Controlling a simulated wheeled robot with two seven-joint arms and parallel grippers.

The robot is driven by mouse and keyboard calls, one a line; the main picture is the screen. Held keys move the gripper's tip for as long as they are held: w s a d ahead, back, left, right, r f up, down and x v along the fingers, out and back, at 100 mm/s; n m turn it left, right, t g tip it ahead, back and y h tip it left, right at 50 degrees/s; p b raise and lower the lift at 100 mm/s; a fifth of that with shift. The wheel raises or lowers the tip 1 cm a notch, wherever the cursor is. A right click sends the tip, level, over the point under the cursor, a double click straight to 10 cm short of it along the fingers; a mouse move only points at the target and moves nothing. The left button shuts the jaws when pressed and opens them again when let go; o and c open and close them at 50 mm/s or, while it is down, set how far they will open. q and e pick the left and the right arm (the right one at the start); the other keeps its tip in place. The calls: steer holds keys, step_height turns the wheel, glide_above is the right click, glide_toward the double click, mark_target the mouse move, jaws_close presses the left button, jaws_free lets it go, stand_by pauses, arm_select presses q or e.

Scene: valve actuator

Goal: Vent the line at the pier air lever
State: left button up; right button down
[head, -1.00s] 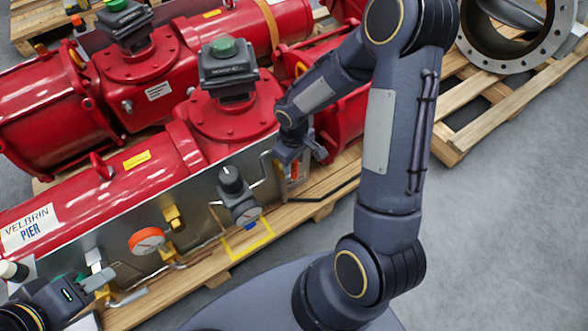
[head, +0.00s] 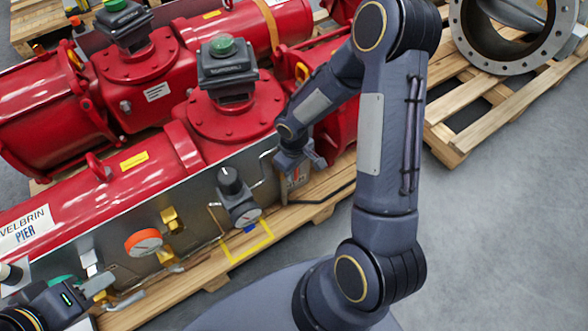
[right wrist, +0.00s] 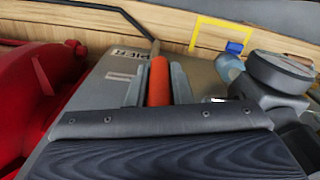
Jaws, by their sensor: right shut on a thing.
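The pier air lever has an orange-red handle (right wrist: 158,82), which stands between the two fingers of my right gripper (right wrist: 158,88) in the right wrist view. That gripper is shut on the handle. A grey plate (right wrist: 118,75) with upside-down PIER lettering lies beside it. In the head view my right gripper (head: 293,163) is at the right end of the pier actuator's grey panel, and the lever is mostly hidden there. The red pier actuator (head: 70,195) carries a VELBRIN PIER label (head: 25,230). My left gripper (head: 100,285) is at the lower left; its finger gap is unclear.
A black-knobbed regulator with a gauge (head: 238,200) stands left of the lever. An orange-rimmed gauge (head: 144,242) and brass fittings (head: 172,220) sit further left. A wooden pallet (head: 205,272) runs below. Grey floor (head: 500,220) is clear at the right.

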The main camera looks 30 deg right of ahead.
steer(key=shift+r, duration=0.1)
steer(key=shift+d+r+y+p, duration=0.1)
steer(key=shift+d+y+p, duration=0.15)
steer(key=shift+p, duration=0.4)
steer(key=d+f+g+y+b, duration=0.1)
steer(key=d+f+y+b, duration=0.5)
steer(key=y, duration=1)
steer(key=shift+w+f+b, duration=0.15)
steer(key=shift+w+b, duration=0.1)
steer(key=shift+b, duration=0.55)
